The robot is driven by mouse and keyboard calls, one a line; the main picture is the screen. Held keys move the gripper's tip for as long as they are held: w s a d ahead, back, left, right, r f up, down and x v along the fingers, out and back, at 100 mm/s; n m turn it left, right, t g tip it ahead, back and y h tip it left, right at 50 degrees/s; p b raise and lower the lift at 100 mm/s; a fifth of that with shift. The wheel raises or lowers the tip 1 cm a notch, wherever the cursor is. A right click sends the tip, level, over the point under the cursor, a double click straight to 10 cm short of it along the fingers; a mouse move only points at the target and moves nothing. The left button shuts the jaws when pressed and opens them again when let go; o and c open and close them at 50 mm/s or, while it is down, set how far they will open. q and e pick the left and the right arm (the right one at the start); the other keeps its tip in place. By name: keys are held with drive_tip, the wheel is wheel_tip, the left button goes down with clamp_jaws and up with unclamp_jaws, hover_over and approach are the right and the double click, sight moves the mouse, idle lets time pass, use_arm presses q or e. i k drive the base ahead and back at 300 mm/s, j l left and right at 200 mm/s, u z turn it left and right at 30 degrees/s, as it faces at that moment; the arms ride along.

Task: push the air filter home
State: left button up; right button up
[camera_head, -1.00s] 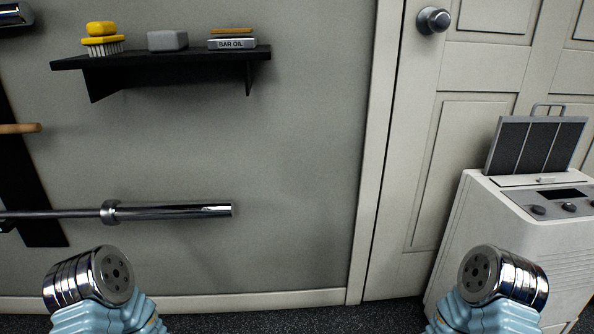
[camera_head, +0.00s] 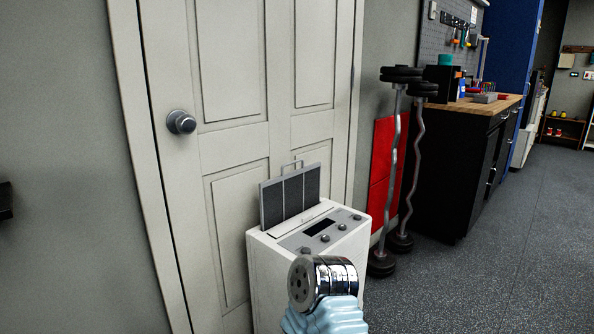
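The air filter (camera_head: 289,194) is a dark panel with a light frame, divided into several upright strips, with a wire handle on top. It stands up out of the slot in the top of a white cabinet-like unit (camera_head: 268,280), with most of its visible face above the top. Its lower part is hidden inside. The unit has a dark display and several knobs on its sloped panel. An arm link of mine, apparently the right arm's, covers the unit's lower front. Neither gripper is in view.
A white door (camera_head: 230,60) with a round knob stands right behind the unit. To the right, bars with dark weights (camera_head: 390,170) lean by a red panel (camera_head: 383,165). A black workbench (camera_head: 465,165) stands beyond. The dark speckled floor (camera_head: 480,280) at right is open.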

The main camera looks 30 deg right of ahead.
sight(284, 197)
drive_tip(key=l+z, duration=0.1)
drive_tip(key=z, duration=1.05)
